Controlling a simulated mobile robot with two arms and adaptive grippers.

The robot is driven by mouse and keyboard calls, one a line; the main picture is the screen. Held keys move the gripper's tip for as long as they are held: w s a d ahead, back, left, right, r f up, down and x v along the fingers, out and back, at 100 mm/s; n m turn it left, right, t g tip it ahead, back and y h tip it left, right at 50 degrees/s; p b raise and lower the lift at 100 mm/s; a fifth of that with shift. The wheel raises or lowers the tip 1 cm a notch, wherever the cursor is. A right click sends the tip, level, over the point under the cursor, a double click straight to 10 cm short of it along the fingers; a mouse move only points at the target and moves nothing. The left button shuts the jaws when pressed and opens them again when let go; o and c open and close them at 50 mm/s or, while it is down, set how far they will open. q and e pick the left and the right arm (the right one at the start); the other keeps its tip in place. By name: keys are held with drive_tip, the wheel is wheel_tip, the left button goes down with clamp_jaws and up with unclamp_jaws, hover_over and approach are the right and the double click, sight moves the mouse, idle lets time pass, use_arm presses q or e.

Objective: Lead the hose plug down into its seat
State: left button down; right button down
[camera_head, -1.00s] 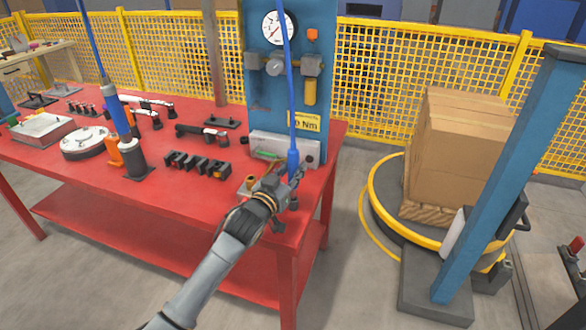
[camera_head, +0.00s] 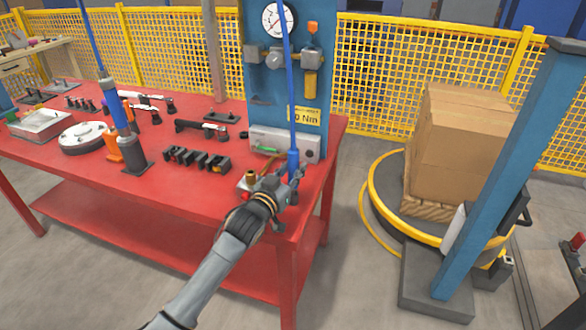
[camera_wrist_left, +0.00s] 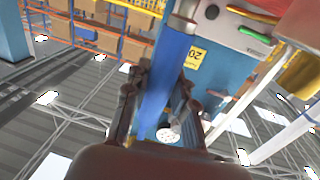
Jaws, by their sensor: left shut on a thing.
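A blue hose (camera_head: 290,90) hangs down from above, in front of the blue panel, and ends in a thicker blue plug (camera_head: 293,161). My left gripper (camera_head: 287,187) is shut on the plug at the right front corner of the red bench. In the left wrist view the blue plug (camera_wrist_left: 163,85) runs between the two dark fingers. A brass fitting (camera_head: 250,177) stands on the bench just left of the gripper; I cannot tell whether it is the seat. The plug's lower end is hidden by the gripper. My right gripper is not in view.
A grey box (camera_head: 282,145) stands behind the plug, at the foot of the blue panel (camera_head: 265,95) with its gauge. A black slotted block (camera_head: 197,160) and several tools lie to the left on the red bench (camera_head: 120,185). Cartons (camera_head: 462,140) stand on a turntable at right.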

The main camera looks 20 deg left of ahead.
use_arm(q)
drive_tip(key=shift+f+b, duration=0.3)
drive_tip(key=shift+f, duration=0.3)
drive_tip(key=c, duration=1)
unclamp_jaws()
drive_tip(key=s, duration=0.4)
drive_tip(key=s+a, duration=0.1)
drive_tip(key=s, duration=0.3)
drive_tip(key=s+a, duration=0.1)
drive_tip(key=s, duration=0.3)
